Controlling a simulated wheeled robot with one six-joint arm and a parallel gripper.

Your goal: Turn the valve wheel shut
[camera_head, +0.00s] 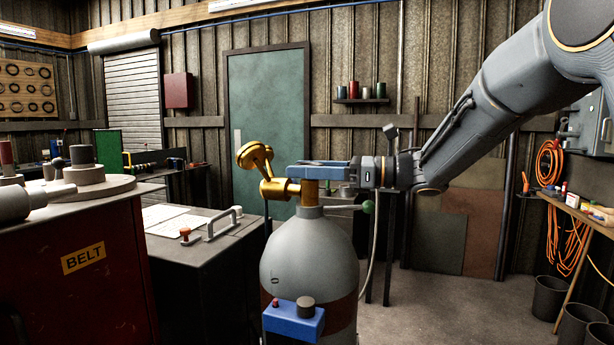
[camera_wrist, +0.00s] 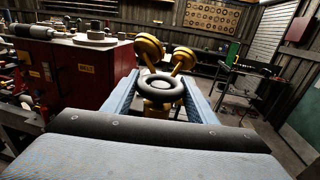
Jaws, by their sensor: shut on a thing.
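A grey gas cylinder (camera_head: 308,258) stands upright in front of me with a brass valve (camera_head: 287,188) on top. The black, ring-shaped valve wheel (camera_wrist: 161,88) lies between the two blue fingers of my gripper (camera_wrist: 160,80) in the wrist view. In the head view my gripper (camera_head: 302,169) comes in level from the right at the top of the valve, its fingers shut on the wheel and mostly hiding it. Two round brass gauges (camera_wrist: 149,48) sit beyond the wheel; they show left of the valve in the head view. How far the wheel is turned cannot be told.
A blue box (camera_head: 293,319) with knobs sits at the cylinder's front. A red cabinet marked BELT (camera_head: 84,258) and a dark bench with a handle (camera_head: 222,222) stand to the left. A hose hangs right of the cylinder. Floor (camera_head: 450,300) is free to the right, before several bins.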

